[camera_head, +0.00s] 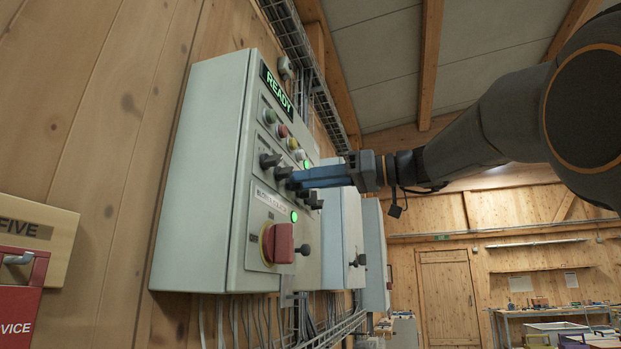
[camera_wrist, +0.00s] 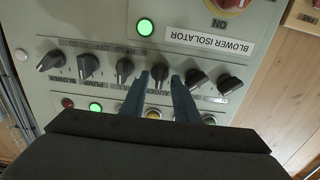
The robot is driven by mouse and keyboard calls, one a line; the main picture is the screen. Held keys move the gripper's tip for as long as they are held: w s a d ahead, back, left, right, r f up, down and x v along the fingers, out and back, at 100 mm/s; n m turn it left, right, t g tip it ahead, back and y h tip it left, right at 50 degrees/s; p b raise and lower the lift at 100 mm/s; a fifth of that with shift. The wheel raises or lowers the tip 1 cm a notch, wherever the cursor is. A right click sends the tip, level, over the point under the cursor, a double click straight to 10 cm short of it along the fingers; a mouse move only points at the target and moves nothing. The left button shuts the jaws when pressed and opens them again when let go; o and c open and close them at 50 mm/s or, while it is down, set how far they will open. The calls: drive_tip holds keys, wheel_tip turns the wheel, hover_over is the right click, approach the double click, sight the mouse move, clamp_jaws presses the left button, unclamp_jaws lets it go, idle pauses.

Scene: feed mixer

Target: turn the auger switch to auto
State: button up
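The auger switch (camera_wrist: 160,74) is a black rotary knob in a row of similar knobs on the grey cabinet's door. The label beside it is partly hidden by my fingers and seems to read AUGER. My gripper (camera_wrist: 160,79) has its two blue fingers on either side of this knob, with small gaps showing, so it is open around it. The knob points roughly along the fingers; its position marks are too small to read. In the head view my gripper (camera_head: 290,183) reaches the switch row from the right and hides some knobs.
Neighbouring knobs (camera_wrist: 125,70) and (camera_wrist: 195,78) another knob sit close to the fingers. A red isolator handle (camera_head: 278,243) juts out below the row. A READY display (camera_head: 277,89) is lit green on the cabinet (camera_head: 205,180). More cabinets (camera_head: 352,235) stand beyond.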

clamp_jaws()
drive_tip(key=shift+w+d+f+m+b, duration=0.1)
drive_tip(key=shift+m+b, duration=0.3)
drive_tip(key=shift+m, duration=1.8)
drive_tip(key=shift+w+m+b, duration=0.1)
drive_tip(key=shift+m+b, duration=0.3)
drive_tip(key=shift+m, duration=1.8)
unclamp_jaws()
